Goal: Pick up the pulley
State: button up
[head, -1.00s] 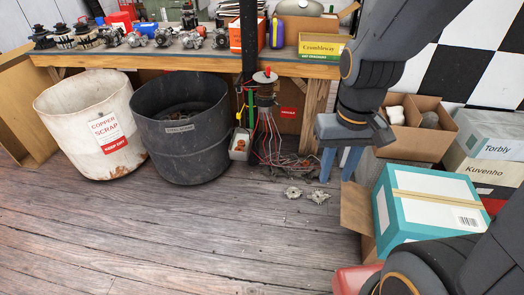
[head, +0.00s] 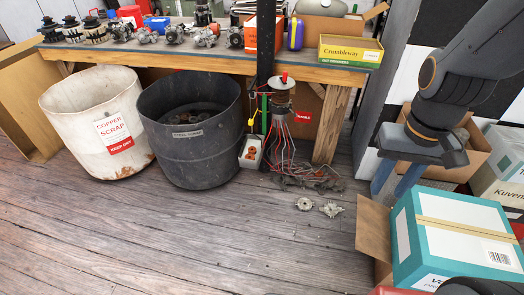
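I cannot pick out a pulley for certain in the head view. Two small grey metal parts, a left one (head: 305,204) and a right one (head: 331,210), lie on the wooden floor in front of the bench, but they are too small to identify. Several alternators and metal parts (head: 174,34) stand in a row on the workbench (head: 205,62). My gripper (head: 396,188) points down at the right, with its blue fingers apart and nothing seen between them. It appears in front of the cardboard boxes, right of the floor parts.
A white copper scrap bin (head: 75,125) and a dark scrap bin (head: 190,150) stand before the bench. Tangled wires (head: 300,172) lie near the bench leg (head: 333,125). A teal and white box (head: 460,235) fills the lower right. The floor (head: 180,235) at front left is clear.

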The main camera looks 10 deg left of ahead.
aim_at(250, 156)
jog(key=i, duration=0.7)
jog(key=u, duration=0.75)
jog(key=i, duration=0.4)
jog(key=u, duration=0.4)
